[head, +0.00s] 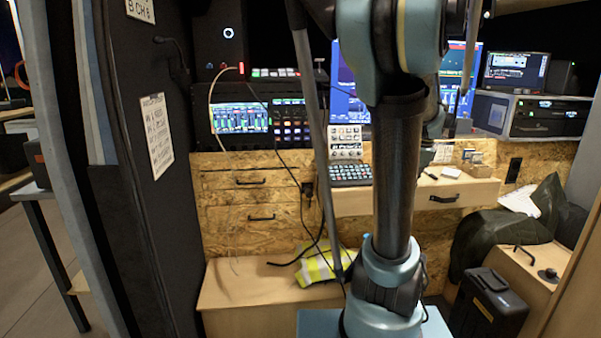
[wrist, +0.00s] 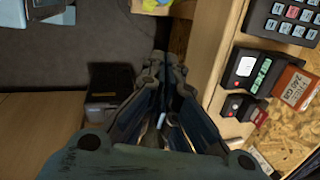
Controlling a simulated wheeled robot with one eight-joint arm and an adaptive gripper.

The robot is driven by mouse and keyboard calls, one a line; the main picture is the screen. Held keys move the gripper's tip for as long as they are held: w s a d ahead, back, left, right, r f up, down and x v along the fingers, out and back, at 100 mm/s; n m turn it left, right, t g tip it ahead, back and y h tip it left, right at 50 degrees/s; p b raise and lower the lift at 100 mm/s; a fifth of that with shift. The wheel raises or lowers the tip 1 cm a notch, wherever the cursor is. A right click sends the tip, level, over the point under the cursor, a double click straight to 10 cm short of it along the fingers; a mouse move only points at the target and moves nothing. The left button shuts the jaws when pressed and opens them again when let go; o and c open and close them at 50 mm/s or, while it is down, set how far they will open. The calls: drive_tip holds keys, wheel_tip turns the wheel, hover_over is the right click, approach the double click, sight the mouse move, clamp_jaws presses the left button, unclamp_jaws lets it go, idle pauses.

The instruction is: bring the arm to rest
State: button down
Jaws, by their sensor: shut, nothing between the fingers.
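My gripper (wrist: 163,68) points away from the camera in the wrist view, with its two dark fingers drawn together and nothing held. In that view it is beside the wooden desk edge (wrist: 213,60), over a darker gap and the floor. In the head view my arm stands upright in front of the desk and hides part of it. The gripper itself is hard to make out there, behind the arm's upper links.
Small boxed devices (wrist: 247,70) and a keypad (wrist: 285,22) lie on the desk at right in the wrist view. The head view shows a wooden drawer (head: 420,196), a hi-vis vest (head: 318,266), a black case (head: 488,306) and a dark door panel (head: 140,150) at left.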

drive_tip(key=s+a+f+n, duration=0.5)
drive_tip(key=s+a+n, duration=0.3)
drive_tip(key=s+n, duration=0.1)
drive_tip(key=s+a+f+n, duration=0.6)
drive_tip(key=s+a+n, duration=0.2)
drive_tip(key=n, duration=0.1)
drive_tip(key=shift+s+f+g+h, duration=0.3)
drive_tip(key=shift+s, duration=0.05)
drive_tip(key=shift+w+f, duration=0.2)
drive_tip(key=shift+w, duration=0.2)
